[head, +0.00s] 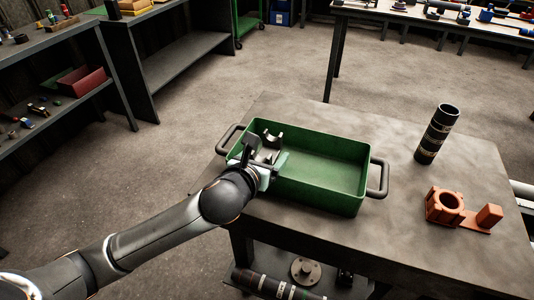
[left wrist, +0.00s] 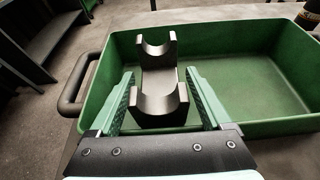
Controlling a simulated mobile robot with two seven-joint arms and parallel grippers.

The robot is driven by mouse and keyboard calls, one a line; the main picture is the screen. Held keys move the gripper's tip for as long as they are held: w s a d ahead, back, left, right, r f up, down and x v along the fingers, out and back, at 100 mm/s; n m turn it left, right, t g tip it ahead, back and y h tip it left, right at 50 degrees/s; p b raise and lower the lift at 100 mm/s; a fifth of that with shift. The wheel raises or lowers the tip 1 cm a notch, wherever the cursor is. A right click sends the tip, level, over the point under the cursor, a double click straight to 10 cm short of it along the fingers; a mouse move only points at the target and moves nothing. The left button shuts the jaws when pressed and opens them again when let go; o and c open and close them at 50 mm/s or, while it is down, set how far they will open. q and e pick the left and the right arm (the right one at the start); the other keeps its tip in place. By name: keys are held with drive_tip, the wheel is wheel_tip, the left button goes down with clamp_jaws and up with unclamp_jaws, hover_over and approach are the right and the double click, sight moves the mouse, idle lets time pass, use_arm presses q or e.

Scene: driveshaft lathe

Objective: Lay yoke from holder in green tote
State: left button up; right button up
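The grey metal yoke (head: 272,139) is inside the left end of the green tote (head: 335,197), and it also shows in the left wrist view (left wrist: 158,85). Its two curved cradle ends face up. My left gripper (head: 262,160) is over the tote's left part. In the left wrist view its green fingers (left wrist: 162,80) are spread on either side of the yoke, with narrow gaps visible. The contact under the yoke is partly hidden. An orange holder (head: 436,212) stands on the table at the right, its round opening empty. My right gripper is not in view.
A dark banded cylinder (head: 436,134) stands upright on the grey table (head: 400,247) right of the tote. The tote has dark handles (head: 381,178) at its ends, and its right part is empty. Shelving (head: 170,66) stands at the left.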

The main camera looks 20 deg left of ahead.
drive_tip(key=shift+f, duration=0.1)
use_arm(q)
drive_tip(key=shift+r, duration=0.15)
drive_tip(key=p+v, duration=0.5)
drive_tip(key=v, duration=0.7)
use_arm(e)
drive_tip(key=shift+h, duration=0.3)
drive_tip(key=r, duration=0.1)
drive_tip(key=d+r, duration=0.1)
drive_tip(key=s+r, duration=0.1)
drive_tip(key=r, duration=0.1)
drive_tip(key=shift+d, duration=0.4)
